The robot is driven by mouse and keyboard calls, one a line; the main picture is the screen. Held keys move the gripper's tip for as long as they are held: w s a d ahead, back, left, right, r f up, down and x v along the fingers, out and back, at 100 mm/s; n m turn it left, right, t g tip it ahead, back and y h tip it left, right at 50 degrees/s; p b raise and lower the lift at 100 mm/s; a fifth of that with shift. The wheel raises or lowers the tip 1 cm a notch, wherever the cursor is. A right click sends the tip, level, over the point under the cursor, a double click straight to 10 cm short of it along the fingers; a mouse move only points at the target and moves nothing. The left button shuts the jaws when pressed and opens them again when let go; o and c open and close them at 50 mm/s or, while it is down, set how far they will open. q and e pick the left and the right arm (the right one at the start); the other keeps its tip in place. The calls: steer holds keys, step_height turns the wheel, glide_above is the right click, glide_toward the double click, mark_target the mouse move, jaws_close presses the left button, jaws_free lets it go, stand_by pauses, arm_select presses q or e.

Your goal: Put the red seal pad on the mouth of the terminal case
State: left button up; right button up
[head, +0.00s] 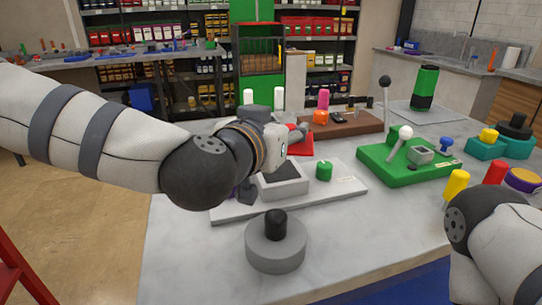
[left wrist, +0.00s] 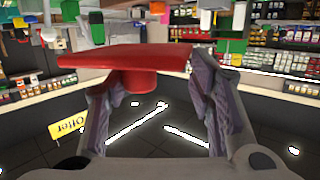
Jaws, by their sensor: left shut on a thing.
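The red seal pad (left wrist: 120,57) is a flat red plate with a short round knob, between the two fingers of my left gripper (left wrist: 160,90) in the left wrist view. In the head view the left gripper (head: 299,133) reaches over from the left, with the red pad (head: 301,147) partly hidden under its fingers. The grey terminal case (head: 284,187), with a dark mouth on top, stands on a pale base plate just in front of and below the gripper. The pad is apart from the case. My right arm shows at lower right; its gripper is out of view.
A grey disc with a black knob (head: 276,246) stands in front of the case. A green knob (head: 323,170) is on the base plate. A green base with levers (head: 410,165) is to the right. A brown block (head: 345,124) is behind.

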arm_select(q)
steer(key=w+f, duration=0.1)
steer(key=w+a+f, duration=0.1)
steer(key=f, duration=0.1)
steer(key=shift+a+f, duration=0.1)
steer(key=f, duration=0.1)
steer(key=f+b, duration=0.1)
steer(key=f, duration=0.1)
steer(key=shift+w+a+f, duration=0.3)
steer(key=shift+f, duration=0.1)
steer(key=shift+r, duration=0.15)
arm_select(e)
steer(key=shift+s+f+g, duration=0.5)
steer(key=shift+s+f, duration=0.6)
arm_select(q)
steer(key=o, duration=1)
steer(key=shift+f, duration=0.2)
steer(key=shift+c, duration=0.2)
steer(key=shift+r, duration=0.1)
